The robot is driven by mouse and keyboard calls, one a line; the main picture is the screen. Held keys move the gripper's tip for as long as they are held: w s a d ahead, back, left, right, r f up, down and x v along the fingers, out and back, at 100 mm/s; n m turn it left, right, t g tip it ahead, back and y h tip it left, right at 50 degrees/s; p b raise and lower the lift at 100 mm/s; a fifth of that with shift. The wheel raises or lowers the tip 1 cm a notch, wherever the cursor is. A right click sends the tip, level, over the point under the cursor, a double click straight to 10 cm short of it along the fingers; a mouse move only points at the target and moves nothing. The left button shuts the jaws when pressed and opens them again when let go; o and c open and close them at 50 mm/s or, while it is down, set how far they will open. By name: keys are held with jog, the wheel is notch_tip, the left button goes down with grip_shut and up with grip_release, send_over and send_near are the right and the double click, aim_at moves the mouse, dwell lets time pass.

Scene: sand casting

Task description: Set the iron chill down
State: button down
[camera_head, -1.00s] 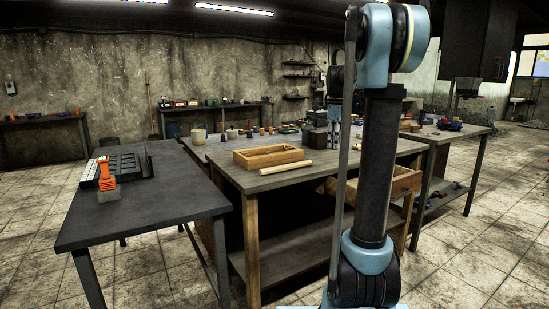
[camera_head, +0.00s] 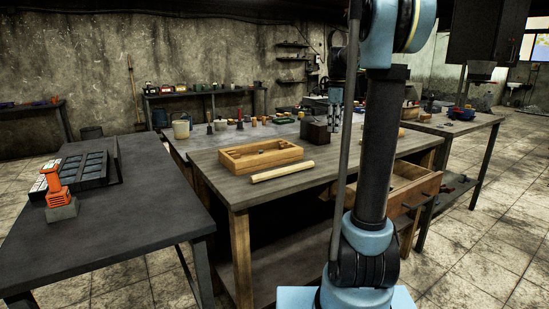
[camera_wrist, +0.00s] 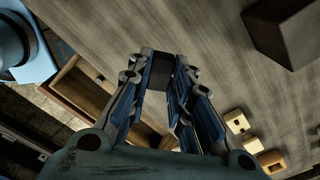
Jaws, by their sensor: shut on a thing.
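The iron chill (camera_wrist: 160,74) shows in the wrist view as a small dark block between my fingertips. My gripper (camera_wrist: 165,60) is shut on it, with the blue-padded fingers on either side. The wooden bench top (camera_wrist: 205,40) lies below; I cannot tell whether the chill touches it. The bench (camera_head: 345,163) stands in front of me there.
A dark box (camera_wrist: 288,32) stands on the bench, also in the head view (camera_head: 314,132). Small wooden blocks (camera_wrist: 237,121) lie nearby. An open drawer (camera_wrist: 82,88) juts out. A wooden frame (camera_head: 262,156) and pale rod (camera_head: 283,171) lie left; bare bench surrounds them.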

jog(key=shift+a, duration=0.65)
jog(key=s+a+r+n, duration=0.25)
jog(key=a+n, duration=0.25)
jog(key=a, duration=0.6)
jog(key=s+a+r+n, duration=0.1)
jog(key=s+a+n, duration=0.2)
jog(key=a+n, duration=0.55)
jog(key=shift+a+f+m, duration=0.45)
jog(key=shift+f+m, duration=0.05)
jog(key=shift+f, duration=1.05)
jog(key=shift+a+f+m, duration=0.45)
jog(key=shift+f+m, duration=0.1)
jog(key=shift+f, duration=0.95)
jog(key=shift+a+f+m, duration=0.45)
jog(key=shift+f+m, duration=0.05)
jog(key=shift+f, duration=1.05)
jog(key=shift+f, duration=0.2)
jog(key=shift+f, duration=0.15)
jog(key=shift+s+f, duration=0.15)
jog(key=shift+s, duration=0.1)
